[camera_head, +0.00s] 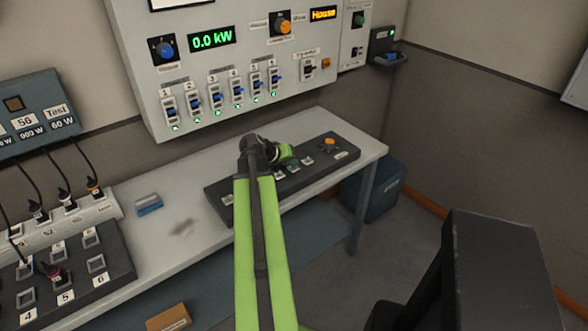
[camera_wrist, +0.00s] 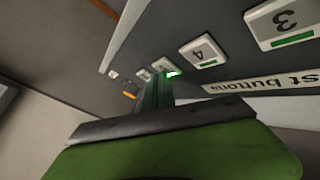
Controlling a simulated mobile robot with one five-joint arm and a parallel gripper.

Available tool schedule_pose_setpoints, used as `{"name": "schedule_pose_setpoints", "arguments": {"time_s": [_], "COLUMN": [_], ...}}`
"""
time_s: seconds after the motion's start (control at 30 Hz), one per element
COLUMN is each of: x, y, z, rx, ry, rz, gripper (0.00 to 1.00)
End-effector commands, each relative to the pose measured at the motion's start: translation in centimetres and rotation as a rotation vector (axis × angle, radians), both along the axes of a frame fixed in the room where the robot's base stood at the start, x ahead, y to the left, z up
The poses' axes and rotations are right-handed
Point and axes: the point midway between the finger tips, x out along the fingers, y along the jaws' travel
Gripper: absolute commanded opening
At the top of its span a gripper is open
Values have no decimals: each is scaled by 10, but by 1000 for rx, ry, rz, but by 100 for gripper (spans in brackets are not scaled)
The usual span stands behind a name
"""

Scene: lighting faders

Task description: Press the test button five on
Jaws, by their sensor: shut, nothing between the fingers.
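The dark test-button panel (camera_head: 318,170) lies on the grey bench, with a row of pale buttons. In the wrist view, button 3 (camera_wrist: 288,22) and button 4 (camera_wrist: 203,52) are readable, with dull green bars. Beyond 4, the button in the place of five (camera_wrist: 165,65) is partly behind my fingers and its number is unclear; its bar glows bright green. My gripper (camera_wrist: 158,88) is shut and empty, its tips at this button. I cannot tell whether they touch it. In the head view, my gripper (camera_head: 284,155) is over the panel and hides some buttons.
An orange knob (camera_head: 330,142) sits at the panel's far end. The wall cabinet (camera_head: 225,65) with fader switches and a 0.0 kW display rises behind. A blue-grey block (camera_head: 149,204) lies on the bench. A dark socket box (camera_head: 75,262) with cables is at left.

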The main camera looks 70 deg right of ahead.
Motion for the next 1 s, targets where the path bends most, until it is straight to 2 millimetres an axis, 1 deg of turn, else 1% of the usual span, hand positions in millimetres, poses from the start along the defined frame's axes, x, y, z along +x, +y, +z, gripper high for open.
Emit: {"name": "schedule_pose_setpoints", "arguments": {"time_s": [0.23, 0.43, 0.73, 0.87, 1.0], "x": [0, 0, -1, -1, -1], "y": [0, 0, 0, 0, 0], "z": [1, 11, 11, 23, 41], "rx": [0, 0, 0, 0, 1], "ry": [0, 0, 0, -1, 0], "rz": [0, 0, 0, -1, -1], "gripper": [0, 0, 0, 0, 0]}}
